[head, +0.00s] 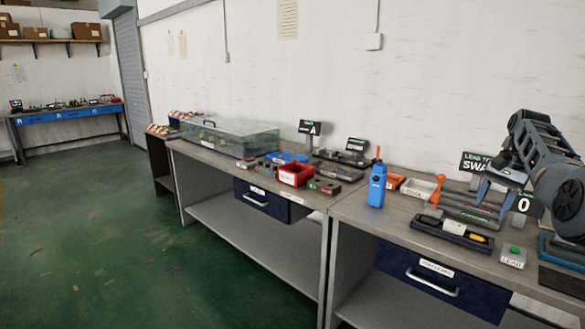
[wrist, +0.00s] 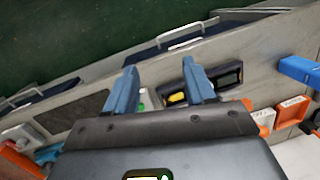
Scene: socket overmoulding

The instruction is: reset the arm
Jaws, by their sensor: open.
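My gripper (head: 494,196) is at the right of the head view, above the right workbench (head: 400,213), with its blue fingers pointing down. In the wrist view my gripper (wrist: 163,88) shows two blue fingers spread apart with nothing between them. The fingers are over the bench near its front edge. A black tray (head: 452,232) with a yellow item lies below and to the left of the fingers in the head view. A grey box with a green button (head: 513,256) stands near the front edge. My arm hides part of the bench's right end.
A blue bottle (head: 377,186) stands upright near the left end of this bench. An orange-handled tool (head: 438,187) stands beside a white box (head: 417,188). A red bin (head: 296,174) and a clear-lidded case (head: 230,137) are on the left bench. The green floor in front is clear.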

